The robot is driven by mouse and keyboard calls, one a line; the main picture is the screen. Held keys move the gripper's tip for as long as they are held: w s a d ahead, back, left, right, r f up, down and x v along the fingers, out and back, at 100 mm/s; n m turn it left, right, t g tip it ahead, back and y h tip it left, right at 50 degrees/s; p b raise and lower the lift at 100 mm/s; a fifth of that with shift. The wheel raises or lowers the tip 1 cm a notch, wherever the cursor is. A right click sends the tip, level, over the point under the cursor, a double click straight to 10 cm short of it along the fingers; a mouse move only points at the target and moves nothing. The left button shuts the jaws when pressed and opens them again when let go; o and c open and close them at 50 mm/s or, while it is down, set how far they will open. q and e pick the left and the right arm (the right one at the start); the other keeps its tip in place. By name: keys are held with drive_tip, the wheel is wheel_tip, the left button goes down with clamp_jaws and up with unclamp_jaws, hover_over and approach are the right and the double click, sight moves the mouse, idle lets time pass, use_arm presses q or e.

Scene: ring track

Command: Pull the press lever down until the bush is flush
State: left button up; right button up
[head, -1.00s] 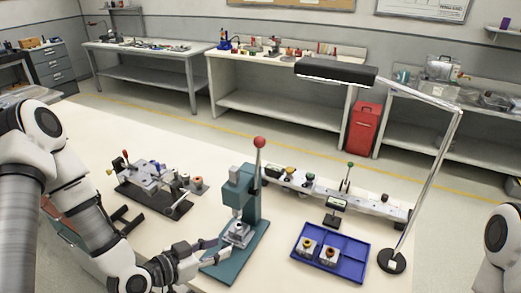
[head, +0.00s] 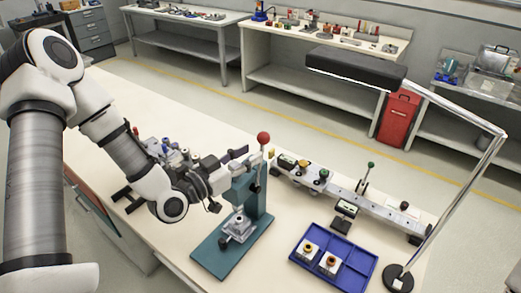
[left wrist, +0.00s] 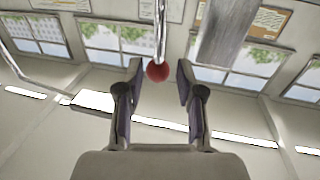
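The teal press (head: 262,203) stands on the table, its lever upright with a red ball knob (head: 263,138) on top. A metal fixture (head: 238,228) sits on the press base under the ram; the bush is too small to make out. My left gripper (head: 243,160) is beside the lever top, just left of the knob. In the left wrist view, the open fingers (left wrist: 158,68) stand on either side of the red knob (left wrist: 157,72) and its rod, with gaps at both sides. My right gripper is not in view.
A blue divided tray (head: 335,262) with two small parts lies right of the press. A long rail fixture (head: 345,200) runs behind it. A lamp (head: 355,68) arches over the right side. Another fixture is partly hidden behind my left arm.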

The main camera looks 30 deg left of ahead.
sight(262, 148)
use_arm(q)
drive_tip(key=x, duration=0.5)
drive_tip(key=shift+w+d+f+p, duration=0.1)
drive_tip(key=shift+d+f+p, duration=0.1)
drive_tip(key=shift+d+p, duration=0.1)
drive_tip(key=shift+s+a+r, duration=0.15)
drive_tip(key=shift+s+a, duration=0.15)
drive_tip(key=shift+w+d, duration=0.1)
drive_tip(key=shift+w, duration=0.15)
clamp_jaws()
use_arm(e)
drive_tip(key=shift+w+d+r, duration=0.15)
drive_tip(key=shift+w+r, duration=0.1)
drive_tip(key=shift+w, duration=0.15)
